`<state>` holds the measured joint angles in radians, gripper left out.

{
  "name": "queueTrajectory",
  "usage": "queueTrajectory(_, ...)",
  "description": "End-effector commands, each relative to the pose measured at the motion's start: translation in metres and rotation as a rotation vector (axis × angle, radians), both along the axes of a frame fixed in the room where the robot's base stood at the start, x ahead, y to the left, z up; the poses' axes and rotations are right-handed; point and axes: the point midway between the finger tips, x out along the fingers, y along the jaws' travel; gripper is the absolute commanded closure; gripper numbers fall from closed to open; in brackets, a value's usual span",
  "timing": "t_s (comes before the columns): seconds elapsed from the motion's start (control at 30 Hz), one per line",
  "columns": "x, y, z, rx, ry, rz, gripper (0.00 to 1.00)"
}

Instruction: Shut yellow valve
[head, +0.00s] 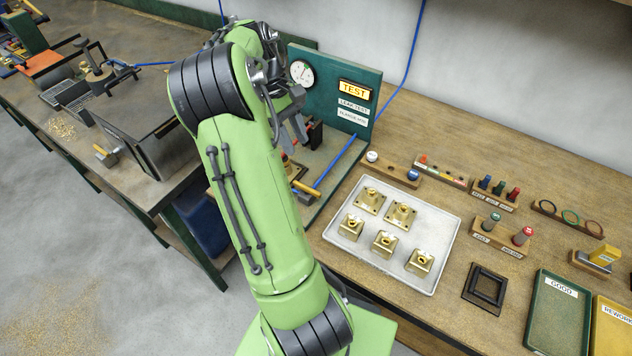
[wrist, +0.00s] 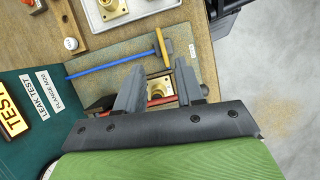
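The yellow valve lever (head: 305,188) sits at the end of a blue air line on the test station's base plate. In the wrist view the lever (wrist: 160,47) lies just beyond my fingertips, across the end of the blue line (wrist: 112,64). My gripper (wrist: 160,66) is open, with its fingers apart and not touching the lever. A brass part (wrist: 160,87) and a red bar (wrist: 158,101) show between and behind the fingers, lower down. In the head view my gripper (head: 292,130) is above the station, partly hidden by my arm.
The green test panel (head: 334,85) with a gauge (head: 301,73) stands behind the station. A white tray (head: 330,236) of several brass parts lies to the right, with small racks beyond it. A workbench (head: 40,95) with tools is at left.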

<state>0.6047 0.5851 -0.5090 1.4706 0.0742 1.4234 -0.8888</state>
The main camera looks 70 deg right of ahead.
Motion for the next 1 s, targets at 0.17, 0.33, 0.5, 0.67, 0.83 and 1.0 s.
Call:
queueTrajectory(0.17, -0.017, 0.006, -0.045, 0.004, 0.002, -0.002, 0.63)
queueTrajectory(0.33, -0.033, 0.010, -0.085, 0.004, 0.001, -0.002, 0.63)
queueTrajectory(0.5, -0.046, 0.014, -0.118, 0.002, 0.002, -0.002, 0.63)
queueTrajectory(0.67, -0.052, 0.015, -0.132, 0.001, -0.001, 0.000, 0.63)
queueTrajectory(0.83, -0.052, 0.015, -0.133, -0.001, -0.002, 0.000, 0.63)
queueTrajectory(1.0, -0.052, 0.015, -0.132, -0.001, -0.002, 0.000, 0.75)
